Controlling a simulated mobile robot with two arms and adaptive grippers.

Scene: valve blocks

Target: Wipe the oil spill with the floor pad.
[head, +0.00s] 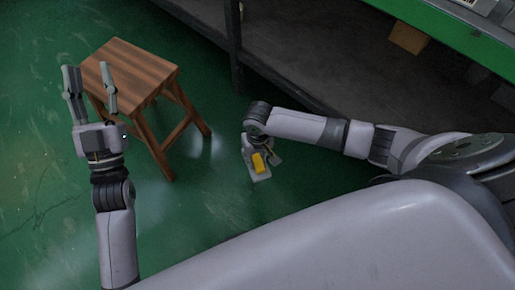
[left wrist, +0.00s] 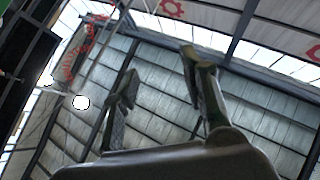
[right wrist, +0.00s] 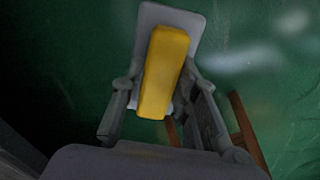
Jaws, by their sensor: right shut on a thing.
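The floor pad is a grey plate (right wrist: 170,16) with a yellow block-shaped handle (right wrist: 163,75). My right gripper (right wrist: 158,108) is shut on this handle, one finger on each side. In the head view the pad's yellow handle (head: 258,162) hangs below my right wrist, above or near the green floor; I cannot tell whether the plate touches it. My left gripper (head: 90,88) is open and empty, pointing up at the left. I cannot make out an oil spill; pale glossy patches on the floor look like reflections.
A brown wooden stool (head: 130,70) stands between my two grippers, towards the back. A dark shelf (head: 310,65) and a green bench edge (head: 450,35) run along the back right. The green floor (head: 40,170) is open at the left.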

